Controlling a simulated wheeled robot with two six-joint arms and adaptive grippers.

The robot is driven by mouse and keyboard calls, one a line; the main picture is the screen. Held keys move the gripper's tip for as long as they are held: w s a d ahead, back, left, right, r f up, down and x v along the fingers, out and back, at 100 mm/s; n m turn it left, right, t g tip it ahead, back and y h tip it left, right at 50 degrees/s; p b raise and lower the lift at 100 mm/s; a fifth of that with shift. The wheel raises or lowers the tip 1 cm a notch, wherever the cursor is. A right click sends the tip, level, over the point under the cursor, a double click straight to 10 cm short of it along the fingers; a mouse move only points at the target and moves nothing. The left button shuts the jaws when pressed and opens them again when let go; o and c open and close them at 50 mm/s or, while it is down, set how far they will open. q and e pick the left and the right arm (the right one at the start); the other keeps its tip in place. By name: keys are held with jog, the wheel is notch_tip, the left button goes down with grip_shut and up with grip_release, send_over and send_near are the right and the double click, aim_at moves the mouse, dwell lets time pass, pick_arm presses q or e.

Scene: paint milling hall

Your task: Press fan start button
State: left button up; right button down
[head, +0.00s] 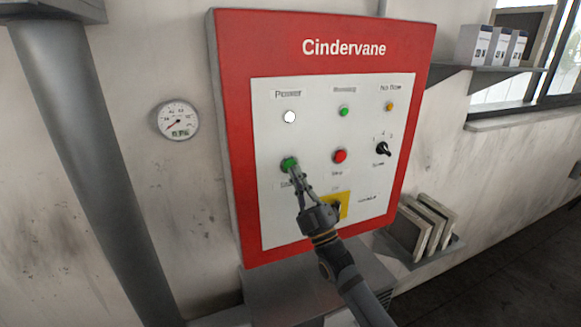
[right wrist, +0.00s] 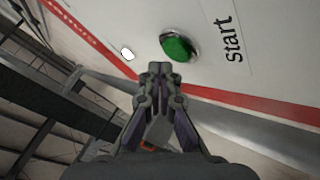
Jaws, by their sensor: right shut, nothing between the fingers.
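A red control panel (head: 223,100) marked Cindervane hangs on the wall with a pale face plate. The green start button (head: 289,163) sits at the left of its middle row, above a partly covered label. It also shows in the right wrist view (right wrist: 180,46), beside the word Start. My right gripper (head: 293,172) is shut and empty, its fingertips at the lower edge of the green button in the head view. In the right wrist view the fingertips (right wrist: 165,68) are just below the button; I cannot tell whether they touch it. My left gripper is not in view.
A red button (head: 339,156), a black rotary knob (head: 383,149) and a yellow-backed switch (head: 343,203), partly hidden by my gripper, share the panel. The power lamp (head: 289,117) is white. A gauge (head: 176,120) and a grey pillar (head: 85,150) stand to the left.

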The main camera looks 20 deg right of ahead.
jog(key=shift+w, duration=0.1)
jog(key=shift+w, duration=0.35)
jog(key=shift+w+b, duration=0.4)
jog(key=shift+b, duration=0.2)
dwell(0.4)
jog(key=shift+s+p, duration=0.9)
